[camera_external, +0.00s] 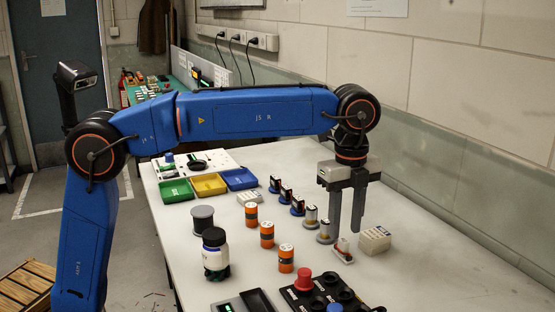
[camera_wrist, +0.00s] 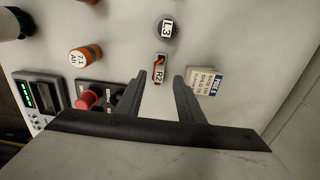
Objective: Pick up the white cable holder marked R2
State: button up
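The white cable holder marked R2 (camera_wrist: 159,75) lies on the bench in the wrist view, with an orange-red part at its top. It also shows in the external view (camera_external: 343,248), just below my gripper. My gripper (camera_external: 347,233) points down over it, its two fingers apart. In the wrist view my gripper (camera_wrist: 157,78) has a fingertip on each side of the holder with clear gaps. Nothing is between the fingers at their height that I can make out. I cannot tell exactly how far the tips are above the bench.
A small white labelled box (camera_external: 374,240) stands close to the right finger. A black panel with a red knob (camera_external: 303,281) lies in front. A round piece marked L3 (camera_wrist: 166,28) is just behind. Orange cylinders (camera_external: 267,234) stand left. The bench's right side is clear.

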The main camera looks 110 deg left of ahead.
aim_at(344, 240)
jog(key=shift+d+f, duration=0.1)
jog(key=shift+f, duration=2.4)
grip_shut()
